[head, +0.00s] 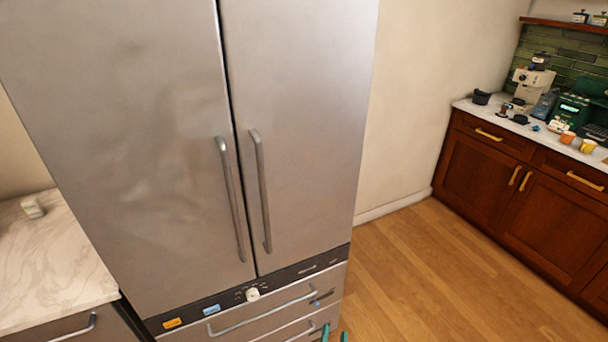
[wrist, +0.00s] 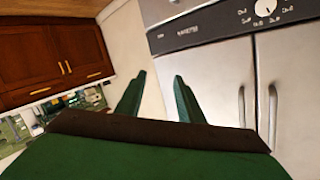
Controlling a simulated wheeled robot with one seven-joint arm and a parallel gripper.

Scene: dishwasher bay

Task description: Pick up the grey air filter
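I cannot make out a grey air filter for certain in either view. A small pale grey-white block (head: 32,207) lies on the marble counter at the left of the head view; I cannot tell what it is. My gripper (wrist: 159,80) has two green fingers standing apart with nothing between them. Only its green fingertips (head: 335,336) show at the bottom edge of the head view, by the lower right of the steel fridge, far from the block.
A tall steel fridge (head: 165,130) with two doors and lower drawers fills the middle. The marble counter (head: 50,265) stands left of it. Wooden cabinets (head: 490,180) at right carry a coffee machine (head: 533,85) and several small items. The wooden floor (head: 430,280) between is clear.

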